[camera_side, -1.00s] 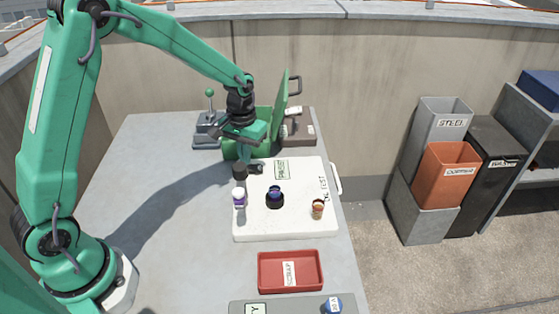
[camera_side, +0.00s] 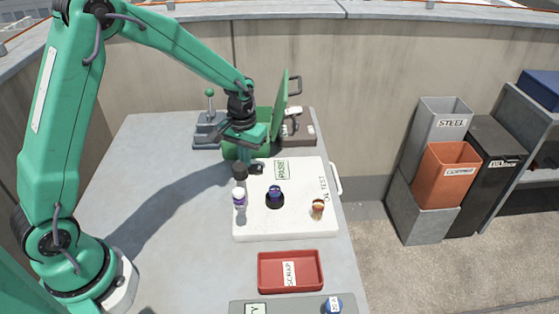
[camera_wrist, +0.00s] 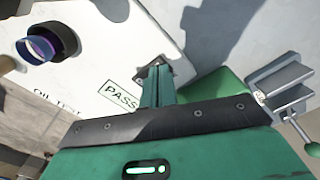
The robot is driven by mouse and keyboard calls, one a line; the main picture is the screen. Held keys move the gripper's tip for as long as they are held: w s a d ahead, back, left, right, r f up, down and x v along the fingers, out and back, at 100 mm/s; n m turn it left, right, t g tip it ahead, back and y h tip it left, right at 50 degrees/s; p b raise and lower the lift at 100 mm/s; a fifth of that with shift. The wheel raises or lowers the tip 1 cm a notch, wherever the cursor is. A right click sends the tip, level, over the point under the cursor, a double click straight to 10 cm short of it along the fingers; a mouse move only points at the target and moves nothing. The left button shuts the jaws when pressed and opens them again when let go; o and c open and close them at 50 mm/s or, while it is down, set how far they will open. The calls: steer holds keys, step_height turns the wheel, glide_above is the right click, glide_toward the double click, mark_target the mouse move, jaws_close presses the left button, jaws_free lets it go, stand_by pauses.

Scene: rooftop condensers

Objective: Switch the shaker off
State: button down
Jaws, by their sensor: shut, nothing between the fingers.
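A black round holder with a blue-purple vial (camera_side: 275,192) stands on a white board marked OIL TEST (camera_side: 300,226). I cannot tell for sure which part is the shaker or its switch. The vial also shows in the wrist view (camera_wrist: 38,47). A dark fitting (camera_side: 257,168) sits near the board's back left corner. My gripper (camera_side: 243,168) points down beside it, its fingers shut and empty. In the wrist view my gripper (camera_wrist: 155,74) is over the board's edge; whether it touches anything is unclear.
A purple vial (camera_side: 239,198) and an amber vial (camera_side: 318,208) stand on the board. Behind my gripper are an open green lid (camera_side: 279,108) and a lever device (camera_side: 208,130). A red SCRAP tray (camera_side: 290,285) lies in front. The table's left side is clear.

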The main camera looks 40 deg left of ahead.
steer(key=shift+f, duration=0.25)
steer(key=shift+r, duration=3.55)
steer(key=s+r+m+t, duration=0.1)
steer(key=s+r+t, duration=0.2)
steer(key=s+r, duration=0.75)
steer(key=s+r+m+t, duration=0.2)
steer(key=s, duration=0.9)
steer(key=shift+s+d+r+t, duration=0.3)
steer(key=shift+d, duration=0.1)
